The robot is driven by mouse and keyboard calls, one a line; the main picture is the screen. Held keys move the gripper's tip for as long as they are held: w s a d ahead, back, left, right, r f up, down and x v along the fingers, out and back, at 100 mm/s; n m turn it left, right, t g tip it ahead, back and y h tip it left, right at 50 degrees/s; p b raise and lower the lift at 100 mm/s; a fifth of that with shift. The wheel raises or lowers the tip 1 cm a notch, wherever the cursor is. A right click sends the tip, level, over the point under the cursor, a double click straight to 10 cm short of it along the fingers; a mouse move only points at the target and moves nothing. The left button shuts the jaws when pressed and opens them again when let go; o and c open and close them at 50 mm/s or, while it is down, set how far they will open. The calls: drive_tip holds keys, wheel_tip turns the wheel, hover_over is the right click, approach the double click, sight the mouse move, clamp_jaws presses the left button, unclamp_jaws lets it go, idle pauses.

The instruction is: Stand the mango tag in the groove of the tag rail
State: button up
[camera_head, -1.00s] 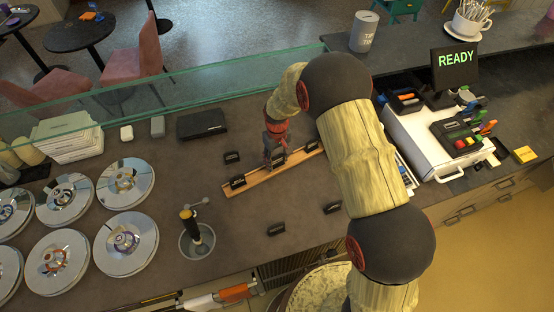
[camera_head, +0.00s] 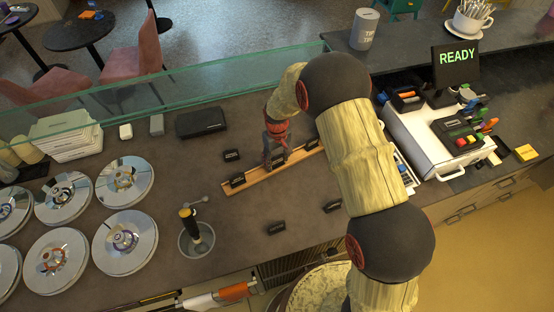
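The wooden tag rail (camera_head: 265,182) lies slantwise on the dark counter, with a black tag (camera_head: 237,180) standing at its left end and another (camera_head: 311,145) near its right end. My gripper (camera_head: 274,157) points down at the middle of the rail. A black tag (camera_head: 279,160) is at its fingertips, at the rail; whether the fingers grip it is too small to tell. Other black tags lie apart from the rail: one behind it (camera_head: 231,156) and two in front, one left (camera_head: 276,228) and one right (camera_head: 332,206). The lettering is too small to read, so I cannot tell which is mango.
Several round metal lids (camera_head: 125,182) cover wells at the left. A metal cup (camera_head: 196,241) with a dark-handled tool stands in front of the rail. A black box (camera_head: 201,122) lies behind. A glass guard (camera_head: 200,88) runs along the back. A white register (camera_head: 430,150) stands right.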

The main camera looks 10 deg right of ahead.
drive_tip(key=shift+o, duration=0.2)
drive_tip(key=o, duration=0.5)
idle(0.3)
drive_tip(key=shift+r+p, duration=1.9)
drive_tip(key=shift+r, duration=2.15)
